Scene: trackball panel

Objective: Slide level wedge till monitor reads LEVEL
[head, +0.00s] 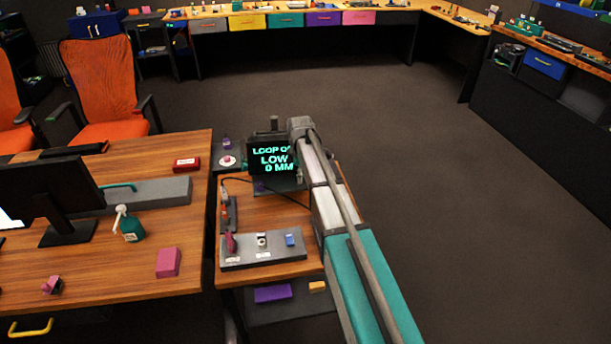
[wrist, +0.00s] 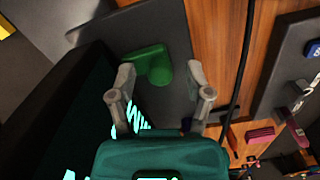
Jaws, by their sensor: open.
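The monitor (head: 271,172) stands at the back of the small wooden table in the head view. Its cyan text reads LOW and 0 MM under a partly hidden line starting LOOP. In the wrist view, part of its dark body and cyan text (wrist: 132,120) show at lower left. My gripper (wrist: 160,88) is open there, its two fingers apart. A green block-like piece (wrist: 152,63) lies on a dark grey plate (wrist: 165,25) beyond the fingertips, between them in the picture. I cannot tell whether it is the wedge or whether the fingers touch it. My gripper is not clearly visible in the head view.
A dark panel (head: 262,254) with red, white and blue controls stands at the table's front. A black cable (head: 270,190) crosses the tabletop. Open floor lies at right.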

